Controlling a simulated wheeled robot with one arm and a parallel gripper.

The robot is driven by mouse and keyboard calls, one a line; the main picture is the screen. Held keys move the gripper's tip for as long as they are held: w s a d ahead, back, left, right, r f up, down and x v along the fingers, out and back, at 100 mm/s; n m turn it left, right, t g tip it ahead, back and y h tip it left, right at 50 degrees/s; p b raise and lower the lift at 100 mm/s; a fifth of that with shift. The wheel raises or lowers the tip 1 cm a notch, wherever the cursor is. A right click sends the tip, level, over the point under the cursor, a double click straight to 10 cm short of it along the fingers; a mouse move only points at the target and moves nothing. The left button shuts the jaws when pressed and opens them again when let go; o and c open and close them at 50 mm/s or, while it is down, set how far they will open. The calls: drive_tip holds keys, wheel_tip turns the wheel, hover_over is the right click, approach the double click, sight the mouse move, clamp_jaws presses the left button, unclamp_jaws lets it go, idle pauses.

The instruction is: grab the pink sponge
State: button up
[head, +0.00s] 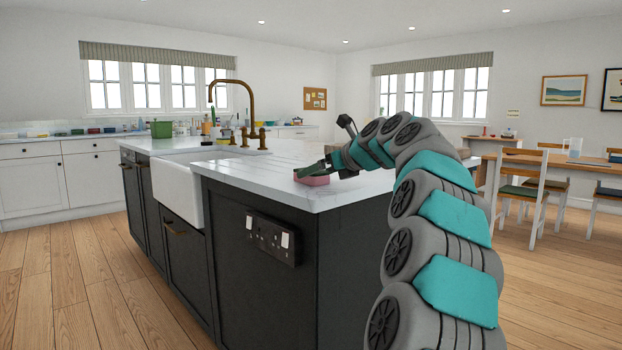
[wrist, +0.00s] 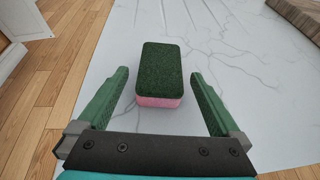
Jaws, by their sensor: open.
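The pink sponge (head: 314,180) lies on the white marble worktop of the island, near its front corner, in the head view. In the wrist view the sponge (wrist: 160,78) shows a dark green scouring top and a pink lower side facing me. My gripper (wrist: 158,82) is open, with one green finger to the left of the sponge and one to the right. There is a gap between each finger and the sponge. In the head view my gripper (head: 318,169) is low over the worktop at the sponge, and its far finger is partly hidden.
The marble worktop (head: 265,160) around the sponge is clear. Its edge runs close on the left in the wrist view. A wooden object (wrist: 297,12) sits at the upper right there. A white sink (head: 180,190) and a brass tap (head: 248,110) are farther along the island.

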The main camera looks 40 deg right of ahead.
drive_tip(key=shift+x, duration=1)
drive_tip(key=shift+r, duration=0.1)
drive_tip(key=shift+c, duration=0.4)
drive_tip(key=c, duration=1.2)
drive_tip(key=shift+c, duration=0.2)
